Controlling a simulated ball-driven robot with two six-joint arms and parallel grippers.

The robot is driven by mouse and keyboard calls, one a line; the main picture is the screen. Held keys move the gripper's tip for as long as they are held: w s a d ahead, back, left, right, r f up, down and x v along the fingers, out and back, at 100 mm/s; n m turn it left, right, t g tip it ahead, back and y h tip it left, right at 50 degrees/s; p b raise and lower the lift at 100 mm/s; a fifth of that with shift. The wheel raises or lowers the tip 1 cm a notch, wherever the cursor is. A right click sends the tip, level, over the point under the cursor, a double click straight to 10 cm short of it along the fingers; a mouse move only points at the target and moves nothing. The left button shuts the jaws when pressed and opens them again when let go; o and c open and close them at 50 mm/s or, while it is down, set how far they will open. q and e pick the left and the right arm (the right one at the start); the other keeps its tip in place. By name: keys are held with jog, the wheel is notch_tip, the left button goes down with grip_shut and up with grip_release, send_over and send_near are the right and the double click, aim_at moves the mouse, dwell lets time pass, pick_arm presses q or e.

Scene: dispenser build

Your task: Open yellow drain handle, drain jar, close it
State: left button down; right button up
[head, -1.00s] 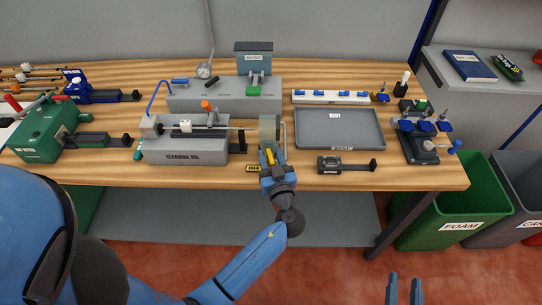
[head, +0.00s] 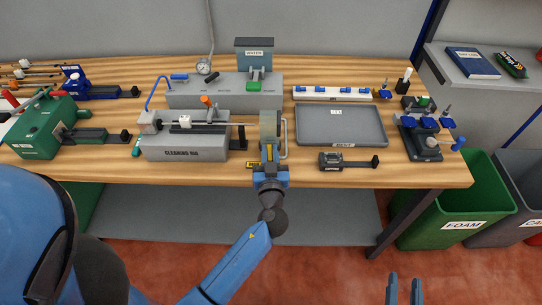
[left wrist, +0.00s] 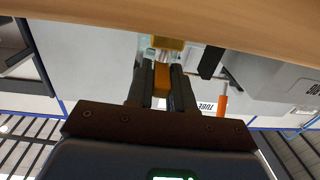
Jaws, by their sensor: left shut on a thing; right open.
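The jar (head: 269,124), a grey-green cylinder with a wire handle on its right side, stands at the front middle of the bench. My left gripper (head: 268,157) is just in front of and below it, at the bench's front edge. In the left wrist view, the fingers of my left gripper (left wrist: 162,88) are shut on the yellow drain handle (left wrist: 162,77), which shows as an orange bar below a yellow block and a silvery stem. In the head view the handle is mostly hidden. The liquid inside the jar cannot be made out. My right gripper (head: 404,290) is open and empty, low in front of the bench.
A grey cleaning rig (head: 185,150) stands just left of the jar. A grey tray (head: 375,140) and a small dark caliper-like tool (head: 348,161) lie to the right. A water station (head: 225,94) stands behind. A green foam bin (head: 470,205) stands right of the bench.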

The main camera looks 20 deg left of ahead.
pick_arm(q)
jog(key=shift+a+m+h, duration=0.1)
jog(key=shift+m+h, duration=0.4)
jog(key=shift+h, duration=0.3)
jog(key=c, duration=1.1)
grip_release()
jog(key=shift+s, duration=0.15)
jog(key=b+v, duration=0.4)
jog(key=v, duration=0.6)
jog(key=shift+s+f, duration=0.15)
jog(key=shift+s, duration=0.2)
